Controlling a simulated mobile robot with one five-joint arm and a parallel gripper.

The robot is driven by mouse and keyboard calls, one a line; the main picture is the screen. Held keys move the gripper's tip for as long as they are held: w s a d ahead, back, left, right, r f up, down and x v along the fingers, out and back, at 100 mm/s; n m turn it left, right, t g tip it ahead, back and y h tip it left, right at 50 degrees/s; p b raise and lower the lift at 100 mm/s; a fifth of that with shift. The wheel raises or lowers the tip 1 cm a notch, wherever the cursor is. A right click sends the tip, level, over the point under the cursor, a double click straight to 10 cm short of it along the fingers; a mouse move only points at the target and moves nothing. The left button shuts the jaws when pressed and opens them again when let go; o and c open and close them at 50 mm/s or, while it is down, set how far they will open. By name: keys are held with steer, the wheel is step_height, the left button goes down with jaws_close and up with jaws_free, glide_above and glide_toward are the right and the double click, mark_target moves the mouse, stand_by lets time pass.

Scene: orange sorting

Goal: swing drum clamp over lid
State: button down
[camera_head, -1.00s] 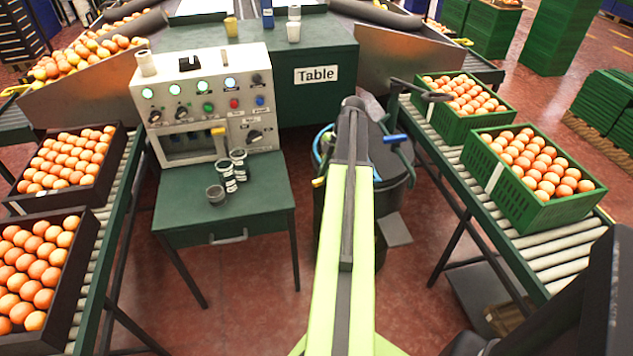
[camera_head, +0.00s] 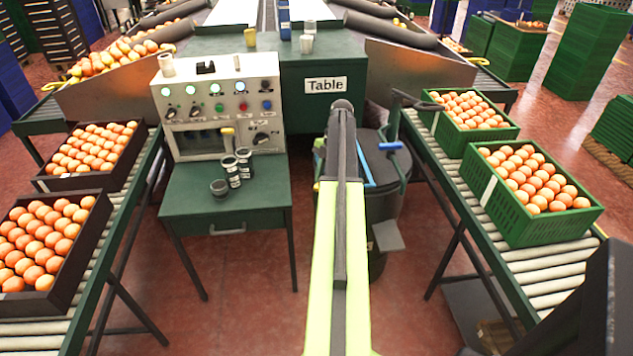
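The dark drum (camera_head: 389,225) stands on the floor between the green table and the right conveyor. Its dark lid (camera_head: 378,160) shows to the right of my arm. A clamp with a blue handle (camera_head: 390,146) is at the lid's right side; whether it lies over the lid or beside it I cannot tell. A blue bar (camera_head: 364,163) runs along the drum's left part, close to my arm. My yellow-green arm reaches forward over the drum's left side and covers part of it. The fingers of my gripper cannot be made out at the arm's far end.
Green crates of oranges (camera_head: 531,190) sit on the right roller conveyor (camera_head: 545,262). Dark crates of oranges (camera_head: 88,228) sit on the left conveyor. A control panel (camera_head: 216,108) and several small cups stand on the green table (camera_head: 225,190). Red floor is free in front.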

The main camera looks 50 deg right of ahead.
steer(key=shift+s+d, duration=0.15)
steer(key=shift+d, duration=0.1)
steer(key=c, duration=1.3)
jaws_free()
steer(key=shift+f, duration=0.1)
steer(key=shift+a, duration=0.15)
steer(key=shift+r+p, duration=0.4)
steer(key=shift+r, duration=0.05)
steer(key=p+v, duration=1.5)
steer(key=v, duration=0.1)
steer(key=shift+d+r, duration=0.2)
steer(key=shift+r, duration=0.05)
